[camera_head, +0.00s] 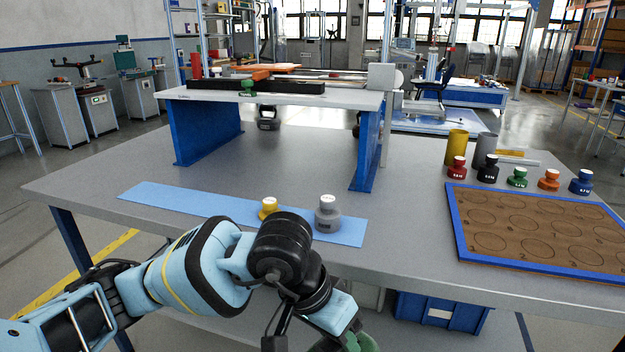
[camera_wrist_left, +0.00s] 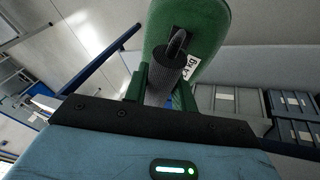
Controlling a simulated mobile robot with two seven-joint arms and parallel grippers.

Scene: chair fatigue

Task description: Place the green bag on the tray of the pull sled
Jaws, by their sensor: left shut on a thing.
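My left arm comes in from the left in the head view and reaches down past the front edge of the table. In the left wrist view my left gripper (camera_wrist_left: 163,88) is shut on the ribbed grey grip of the green bag (camera_wrist_left: 212,38). The bag is rounded and has a white printed label; the frame's top edge cuts it off. In the head view only part of the green bag (camera_head: 364,343) shows, low at the bottom edge. I cannot make out a pull sled or its tray for sure. My right gripper is not in view.
A grey table (camera_head: 410,215) carries a blue mat (camera_head: 165,198) with a yellow and a grey weight. A raised bench (camera_head: 340,97) stands behind. Several coloured weights and a blue-edged wooden board (camera_head: 540,225) are at right. A blue bin (camera_head: 440,312) sits under the table.

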